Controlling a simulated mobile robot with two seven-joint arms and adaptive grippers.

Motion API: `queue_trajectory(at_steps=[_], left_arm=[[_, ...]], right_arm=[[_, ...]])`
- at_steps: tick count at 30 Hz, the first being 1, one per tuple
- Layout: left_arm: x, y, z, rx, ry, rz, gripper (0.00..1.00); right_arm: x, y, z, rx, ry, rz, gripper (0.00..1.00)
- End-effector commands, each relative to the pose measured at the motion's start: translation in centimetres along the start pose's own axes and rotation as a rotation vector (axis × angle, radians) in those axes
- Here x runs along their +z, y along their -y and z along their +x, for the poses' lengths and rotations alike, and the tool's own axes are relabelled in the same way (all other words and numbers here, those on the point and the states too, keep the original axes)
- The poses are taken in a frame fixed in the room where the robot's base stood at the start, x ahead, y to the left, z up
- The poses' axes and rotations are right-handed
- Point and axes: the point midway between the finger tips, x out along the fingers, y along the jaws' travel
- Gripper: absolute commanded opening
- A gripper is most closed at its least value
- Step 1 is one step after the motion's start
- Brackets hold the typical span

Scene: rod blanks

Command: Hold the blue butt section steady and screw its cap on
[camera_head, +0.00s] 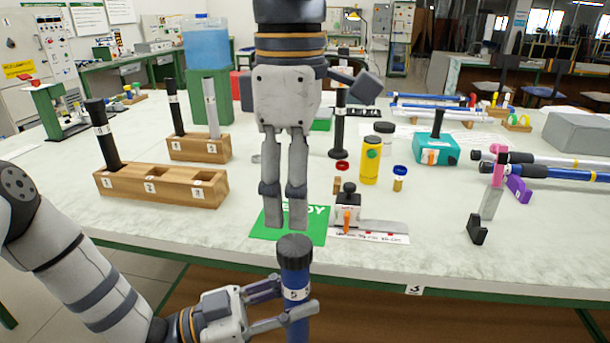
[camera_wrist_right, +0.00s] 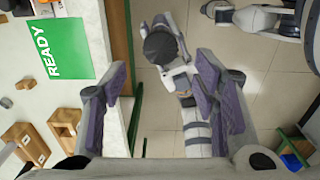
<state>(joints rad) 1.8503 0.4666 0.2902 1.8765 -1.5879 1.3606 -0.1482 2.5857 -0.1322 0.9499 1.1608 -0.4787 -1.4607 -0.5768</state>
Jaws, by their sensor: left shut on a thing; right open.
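The blue butt section (camera_head: 296,279) stands upright in front of the table edge, with a white numbered label. A dark round cap (camera_head: 295,250) sits on its top end; how far it is screwed down cannot be told. My left gripper (camera_head: 294,298) is shut around the section below the cap; the lower end runs out of view. My right gripper (camera_head: 284,222) points down just above the cap, fingers apart and empty. In the right wrist view, the cap's round top (camera_wrist_right: 160,48) shows beyond the open fingers, near their gap.
A green READY mat (camera_head: 262,226) lies at the table's front edge. A wooden rack (camera_head: 160,187) with a dark section stands left, another rack (camera_head: 198,148) behind it. A small clamp fixture (camera_head: 348,208) and a yellow bottle (camera_head: 370,166) stand right of the mat.

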Motion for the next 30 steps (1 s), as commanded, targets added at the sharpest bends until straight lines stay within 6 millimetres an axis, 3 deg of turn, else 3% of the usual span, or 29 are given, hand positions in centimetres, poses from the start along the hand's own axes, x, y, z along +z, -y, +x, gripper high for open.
queue_trajectory(at_steps=[8,21,30], left_arm=[[0.0,0.0,0.0,0.000,-0.001,0.000,0.00],[0.0,0.0,0.0,0.000,-0.001,0.000,0.00],[-0.1,0.0,0.0,0.000,-0.001,0.001,0.00]], right_arm=[[0.0,0.1,0.9,-0.003,0.002,0.004,0.55],[0.0,0.1,7.5,-0.003,0.002,0.005,0.55],[0.0,0.0,8.1,0.000,0.000,0.006,0.55]])
